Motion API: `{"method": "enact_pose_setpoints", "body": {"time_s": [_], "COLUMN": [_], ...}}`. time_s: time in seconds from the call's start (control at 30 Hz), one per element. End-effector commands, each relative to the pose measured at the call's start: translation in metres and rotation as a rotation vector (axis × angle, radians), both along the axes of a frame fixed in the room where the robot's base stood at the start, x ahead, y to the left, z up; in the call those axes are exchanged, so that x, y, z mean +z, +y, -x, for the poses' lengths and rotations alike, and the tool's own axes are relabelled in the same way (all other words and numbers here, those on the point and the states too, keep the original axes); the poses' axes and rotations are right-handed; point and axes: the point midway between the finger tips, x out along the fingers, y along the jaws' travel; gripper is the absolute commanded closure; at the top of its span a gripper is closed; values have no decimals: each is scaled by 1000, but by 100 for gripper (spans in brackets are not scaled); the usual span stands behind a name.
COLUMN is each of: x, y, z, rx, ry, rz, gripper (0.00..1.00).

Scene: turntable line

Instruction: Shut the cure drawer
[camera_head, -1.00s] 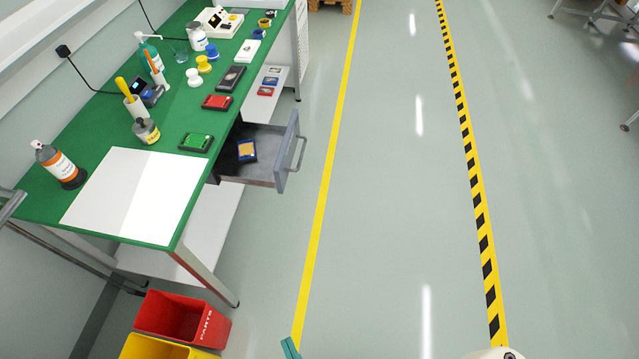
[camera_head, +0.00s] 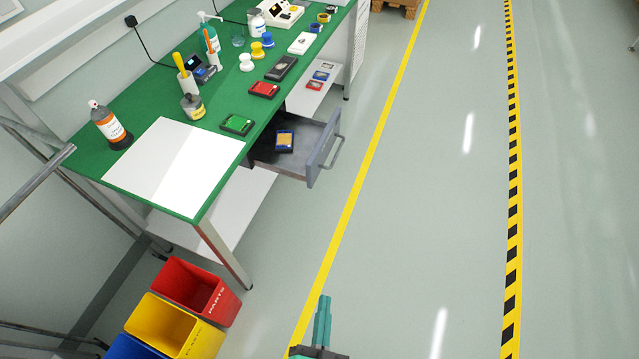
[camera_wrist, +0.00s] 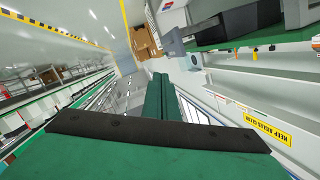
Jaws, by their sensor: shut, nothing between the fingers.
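The grey cure drawer (camera_head: 313,166) stands pulled out from under the green-topped bench, with a bar handle (camera_head: 333,153) on its front. A blue and yellow item (camera_head: 284,140) lies inside it. My gripper (camera_head: 323,303) shows at the bottom of the head view, well in front of the drawer and apart from it. Its green fingers are together with nothing between them.
The bench (camera_head: 130,180) carries a white sheet, bottles, spools and small devices. Red (camera_head: 198,290), yellow (camera_head: 172,326) and blue (camera_head: 130,348) bins stand on the floor at its near end. The floor right of the drawer, along the yellow line (camera_head: 372,165), is clear.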

Motion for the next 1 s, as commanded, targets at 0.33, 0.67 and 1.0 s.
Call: {"method": "enact_pose_setpoints", "body": {"time_s": [0.33,0.67,1.0], "x": [-46,-53,-50], "y": [8,13,13], "z": [-132,-252,-294], "rx": [-78,-101,-105], "ry": [-110,-177,-192], "rz": [-527,-947,-1069], "gripper": [100,100,100]}}
